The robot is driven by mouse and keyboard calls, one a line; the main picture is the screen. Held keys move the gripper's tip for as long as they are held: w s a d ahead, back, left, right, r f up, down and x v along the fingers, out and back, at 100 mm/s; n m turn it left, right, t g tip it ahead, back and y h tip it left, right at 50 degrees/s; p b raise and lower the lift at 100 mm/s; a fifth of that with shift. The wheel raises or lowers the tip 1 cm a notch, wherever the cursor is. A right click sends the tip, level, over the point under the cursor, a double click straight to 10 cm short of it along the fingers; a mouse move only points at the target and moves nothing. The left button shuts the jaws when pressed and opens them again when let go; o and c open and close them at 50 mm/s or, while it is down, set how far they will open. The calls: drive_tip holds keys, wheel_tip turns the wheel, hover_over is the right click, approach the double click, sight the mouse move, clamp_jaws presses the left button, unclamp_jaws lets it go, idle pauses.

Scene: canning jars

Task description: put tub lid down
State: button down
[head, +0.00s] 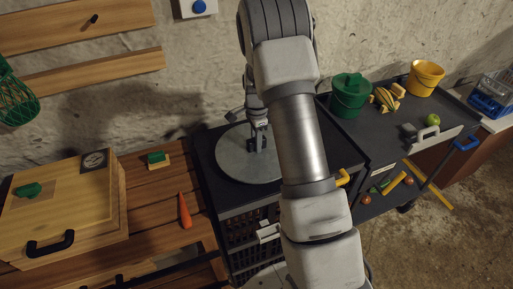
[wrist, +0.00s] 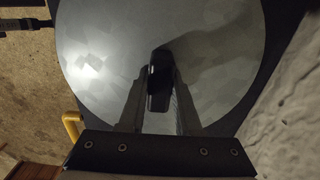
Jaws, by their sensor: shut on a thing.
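The tub lid (head: 228,160) is a large round grey metal disc. In the wrist view the lid (wrist: 105,65) fills most of the picture, with a black handle (wrist: 158,92) at its middle. My gripper (head: 258,142) points down at the lid's centre in the head view. In the wrist view my gripper's fingers (wrist: 157,85) are shut on the handle from both sides. The lid looks about level over a dark-topped unit (head: 238,204). I cannot tell whether it touches that top. My arm covers the lid's right side in the head view.
Left is a wooden bench with a carrot (head: 184,211), a green-handled block (head: 157,160) and a wooden box (head: 62,215). A rough wall stands behind.

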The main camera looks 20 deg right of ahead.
drive_tip(key=shift+f, duration=1.55)
drive_tip(key=c, duration=0.6)
unclamp_jaws()
